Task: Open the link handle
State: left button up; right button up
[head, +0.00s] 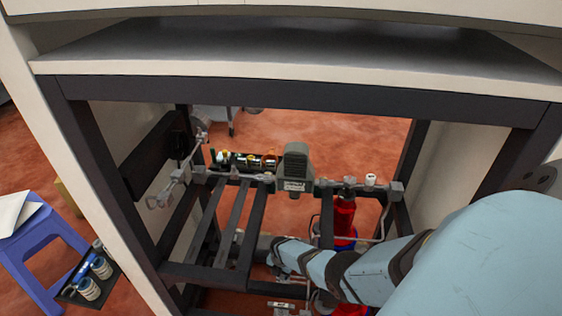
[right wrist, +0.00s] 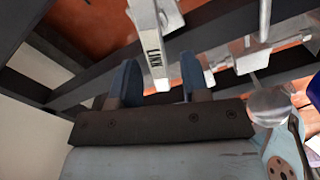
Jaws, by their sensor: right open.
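The link handle (right wrist: 150,42) is a pale flat bar marked "LINK", seen in the right wrist view. Its lower end hangs between the two blue fingers of my right gripper (right wrist: 160,82). The fingers are open, and there is a visible gap between the bar and each finger. I cannot tell how deep the bar sits between them. In the head view my right gripper (head: 277,254) is low in the dark frame, at the end of the blue arm from the right. I cannot clearly single out the handle there. My left gripper is not in view.
The dark metal frame (head: 232,228) has several bars around my right arm. A grey-green box (head: 296,163) and a red cylinder (head: 343,215) stand close by. A thick shelf (head: 300,72) overhangs above. A blue stool (head: 45,240) is at the left.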

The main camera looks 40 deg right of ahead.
notch_tip(320, 180, up, 4)
jog(key=p, duration=0.3)
jog(key=shift+d+r, duration=0.1)
jog(key=shift+r, duration=0.05)
pick_arm(q)
jog(key=p, duration=0.1)
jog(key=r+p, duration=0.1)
jog(key=p, duration=0.1)
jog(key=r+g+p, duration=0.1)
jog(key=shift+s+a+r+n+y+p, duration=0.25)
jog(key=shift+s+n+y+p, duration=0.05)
jog(key=shift+p, duration=0.1)
pick_arm(e)
notch_tip(320, 180, up, 10)
jog(key=shift+f, duration=0.25)
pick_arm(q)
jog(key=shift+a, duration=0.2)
